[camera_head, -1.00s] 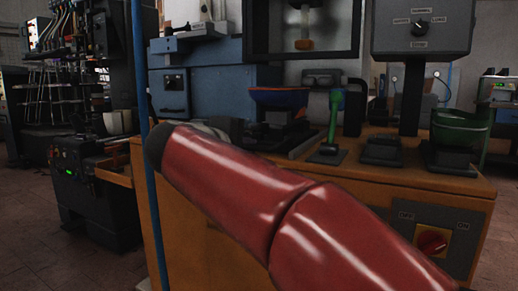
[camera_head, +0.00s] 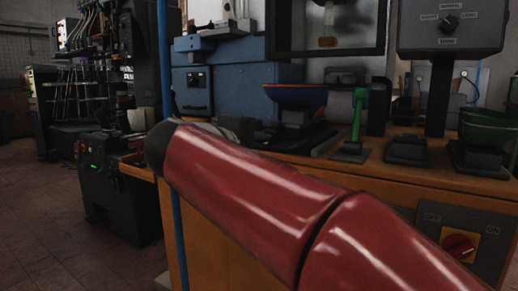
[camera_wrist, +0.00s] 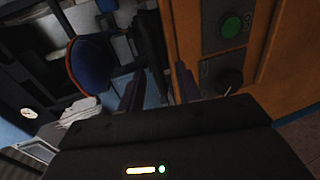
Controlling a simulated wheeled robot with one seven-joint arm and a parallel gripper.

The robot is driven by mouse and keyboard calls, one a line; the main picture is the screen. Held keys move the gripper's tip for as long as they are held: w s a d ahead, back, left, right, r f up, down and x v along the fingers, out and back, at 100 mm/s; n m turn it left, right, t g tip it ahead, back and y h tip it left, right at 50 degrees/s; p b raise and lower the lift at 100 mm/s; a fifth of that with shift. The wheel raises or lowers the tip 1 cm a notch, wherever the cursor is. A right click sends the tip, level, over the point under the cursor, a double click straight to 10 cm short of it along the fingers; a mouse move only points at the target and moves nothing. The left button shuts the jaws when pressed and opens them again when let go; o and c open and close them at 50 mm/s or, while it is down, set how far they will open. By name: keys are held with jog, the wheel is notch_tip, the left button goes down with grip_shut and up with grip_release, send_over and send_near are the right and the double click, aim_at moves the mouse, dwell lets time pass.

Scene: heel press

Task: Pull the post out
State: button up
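I cannot tell for sure which thing is the post. A thin blue upright pole (camera_head: 164,60) stands at the left of the bench in the head view, partly hidden by my red arm. A green upright piece (camera_head: 358,115) stands on a small dark base on the bench. A thick dark column (camera_head: 439,95) holds up a grey control box. My gripper is hidden behind my arm in the head view. In the wrist view my gripper (camera_wrist: 160,92) has its two dark fingers apart, with no held thing visible, beside the orange cabinet (camera_wrist: 272,75).
The orange bench (camera_head: 420,176) carries a blue-and-red bowl (camera_head: 296,95), a green bowl (camera_head: 488,128) and dark fixtures. Its switch panel (camera_head: 460,240) is at front right. Dark machinery (camera_head: 115,190) stands at left. Tiled floor (camera_head: 45,220) is clear there.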

jog(key=v, duration=0.7)
jog(key=shift+s+a+p, duration=0.25)
jog(key=shift+s+p, duration=0.1)
jog(key=shift+p, duration=0.05)
jog(key=shift+d, duration=0.15)
jog(key=s+d+f+m+g+y+p, duration=0.1)
jog(key=s+d+f+g+y+p, duration=0.15)
jog(key=d+f, duration=0.45)
jog(key=s+d+f+m+g+y+p, duration=0.2)
jog(key=s+d+f+m+y, duration=0.1)
jog(key=s+f, duration=0.4)
jog(key=s+d+f+m+g+y+p, duration=0.2)
jog(key=s+d+f+m, duration=0.3)
jog(key=s+f, duration=0.3)
jog(key=shift+d+f+m+y+p, duration=0.35)
jog(key=shift+f+m+y+p, duration=0.1)
jog(key=shift+f+m+y, duration=0.5)
jog(key=shift+g, duration=0.25)
